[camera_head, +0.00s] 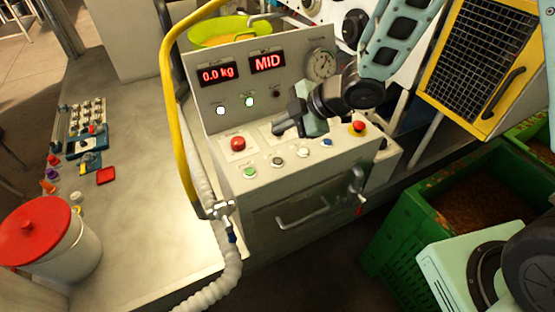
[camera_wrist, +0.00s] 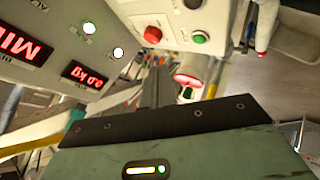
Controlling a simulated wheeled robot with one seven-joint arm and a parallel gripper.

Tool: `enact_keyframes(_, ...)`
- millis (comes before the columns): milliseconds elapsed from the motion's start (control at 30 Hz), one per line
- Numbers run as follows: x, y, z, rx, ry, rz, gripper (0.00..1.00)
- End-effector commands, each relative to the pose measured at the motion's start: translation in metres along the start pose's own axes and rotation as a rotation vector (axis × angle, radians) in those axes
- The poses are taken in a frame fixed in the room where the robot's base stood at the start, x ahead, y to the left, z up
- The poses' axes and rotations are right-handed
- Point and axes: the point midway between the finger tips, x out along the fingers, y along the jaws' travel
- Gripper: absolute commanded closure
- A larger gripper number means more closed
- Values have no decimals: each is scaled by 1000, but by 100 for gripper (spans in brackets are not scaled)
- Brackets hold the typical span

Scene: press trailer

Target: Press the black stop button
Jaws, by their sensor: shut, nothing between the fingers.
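The black button (camera_head: 277,161) sits in the front row of the cream control panel (camera_head: 345,162), between a green button (camera_head: 249,172) and a white button (camera_head: 303,152). In the wrist view the black button (camera_wrist: 193,4) is at the top edge, cut off, beside the green button (camera_wrist: 200,37). My gripper (camera_head: 279,130) is shut and empty, its tip showing just above the black button in the head view, apart from it. In the wrist view my dark fingers (camera_wrist: 158,88) point away, below the red button (camera_wrist: 152,34).
A large red button (camera_head: 238,143), a blue button (camera_head: 327,142) and a red-and-yellow emergency stop (camera_head: 358,127) share the panel. Behind stand displays reading 0.0 kg and MID (camera_head: 267,63) and a gauge (camera_head: 321,65).

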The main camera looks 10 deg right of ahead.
Motion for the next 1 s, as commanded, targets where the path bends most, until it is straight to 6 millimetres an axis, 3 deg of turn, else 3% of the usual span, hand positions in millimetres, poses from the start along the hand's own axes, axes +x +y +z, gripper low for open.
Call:
enact_keyframes(700, 56, -41, 41, 2, -1, 0, 100)
enact_keyframes(1000, 61, -44, 44, 1, -1, 0, 100)
